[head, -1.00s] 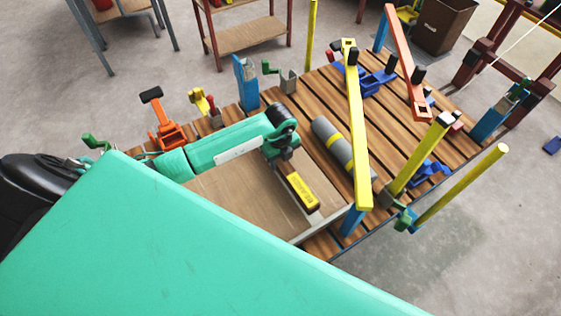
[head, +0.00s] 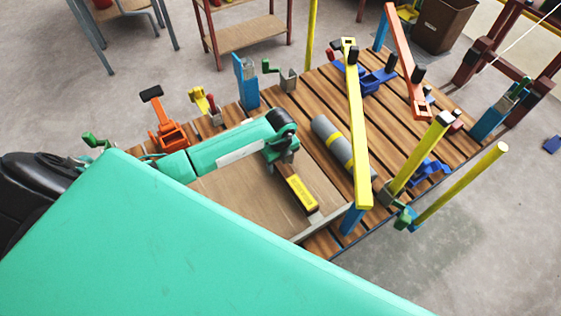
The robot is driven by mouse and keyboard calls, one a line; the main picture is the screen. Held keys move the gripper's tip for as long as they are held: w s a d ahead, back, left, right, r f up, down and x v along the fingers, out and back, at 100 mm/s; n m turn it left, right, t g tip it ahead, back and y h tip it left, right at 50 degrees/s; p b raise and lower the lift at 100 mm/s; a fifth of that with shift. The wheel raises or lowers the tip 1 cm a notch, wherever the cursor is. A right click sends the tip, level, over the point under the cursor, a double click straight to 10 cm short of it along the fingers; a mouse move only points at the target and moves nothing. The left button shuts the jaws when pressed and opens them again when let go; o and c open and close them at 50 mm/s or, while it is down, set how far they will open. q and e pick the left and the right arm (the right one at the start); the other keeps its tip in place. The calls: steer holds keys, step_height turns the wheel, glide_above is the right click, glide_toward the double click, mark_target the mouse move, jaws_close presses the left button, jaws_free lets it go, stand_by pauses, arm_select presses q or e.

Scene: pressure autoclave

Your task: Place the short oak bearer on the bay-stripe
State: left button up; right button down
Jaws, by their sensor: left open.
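My left gripper (head: 304,198), on a teal arm from the left, points down over a flat brown wooden surface (head: 235,205) with a pale rim. A black and yellow part of it faces me. The jaws are open, though the gap between the fingertips is hard to see from here. I cannot single out the short oak bearer or the bay-stripe; the gripper and arm cover part of the wooden surface. My right gripper is not in view.
A slatted wooden deck (head: 310,95) surrounds the surface. Yellow posts (head: 460,187) and blue brackets edge the deck. My teal body hides the lower left.

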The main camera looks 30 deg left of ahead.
mark_target(280, 162)
arm_select(q)
step_height(280, 162, up, 12)
steer(key=b, duration=0.1)
steer(key=shift+r, duration=0.1)
stand_by(0.6)
